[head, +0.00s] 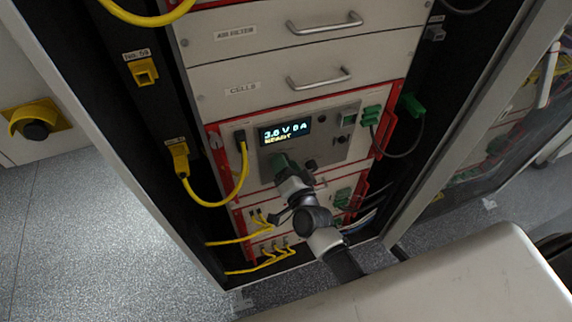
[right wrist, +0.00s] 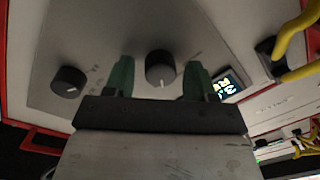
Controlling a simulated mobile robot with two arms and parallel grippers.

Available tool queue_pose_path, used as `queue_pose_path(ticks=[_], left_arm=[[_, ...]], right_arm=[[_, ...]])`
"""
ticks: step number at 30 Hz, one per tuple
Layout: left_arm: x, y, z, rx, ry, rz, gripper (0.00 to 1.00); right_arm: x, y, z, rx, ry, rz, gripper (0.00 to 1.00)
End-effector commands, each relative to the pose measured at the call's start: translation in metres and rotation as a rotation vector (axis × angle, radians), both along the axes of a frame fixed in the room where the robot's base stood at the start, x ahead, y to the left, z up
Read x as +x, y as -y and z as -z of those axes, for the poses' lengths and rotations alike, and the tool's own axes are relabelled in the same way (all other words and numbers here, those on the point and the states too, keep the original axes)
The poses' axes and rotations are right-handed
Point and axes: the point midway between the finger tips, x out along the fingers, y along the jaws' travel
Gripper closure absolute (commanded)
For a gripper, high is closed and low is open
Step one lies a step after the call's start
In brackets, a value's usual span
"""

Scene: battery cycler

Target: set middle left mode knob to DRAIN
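The cycler panel (head: 335,139) is a grey plate in a red-edged unit, with a lit display (head: 285,132) reading about "3.6 V 0 A" and a second line that looks like "READY". My right gripper (head: 282,161) is at the panel's lower left, below the display. In the right wrist view its two green fingers (right wrist: 160,66) are apart, with a black round knob (right wrist: 160,68) showing between them. Its white pointer line points down in that view. Contact cannot be told. A second black knob (right wrist: 68,81) sits to the left, outside the fingers. Knob labels are unreadable. My left gripper is out of view.
Drawers with metal handles (head: 320,78) are above the panel. A yellow cable (head: 240,180) plugs in at the panel's left. Green connectors (head: 371,115) and a dark cable are at its right. More yellow plugs (head: 277,248) are below.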

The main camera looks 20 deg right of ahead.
Motion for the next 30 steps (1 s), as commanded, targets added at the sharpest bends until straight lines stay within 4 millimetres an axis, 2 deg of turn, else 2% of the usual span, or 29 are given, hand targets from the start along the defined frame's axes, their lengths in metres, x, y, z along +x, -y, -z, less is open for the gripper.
queue_pose_path(ticks=[11,14,24,30], left_arm=[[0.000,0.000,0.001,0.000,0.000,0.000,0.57],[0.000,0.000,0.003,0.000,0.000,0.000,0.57],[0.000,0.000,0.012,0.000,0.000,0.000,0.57],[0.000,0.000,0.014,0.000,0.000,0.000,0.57]], right_arm=[[-0.006,0.000,0.001,-0.001,-0.001,0.001,0.40],[-0.019,0.001,0.003,-0.001,-0.002,0.000,0.40],[-0.085,0.006,0.005,0.000,-0.002,-0.001,0.40],[-0.105,0.008,0.004,-0.001,0.000,0.000,0.40]])
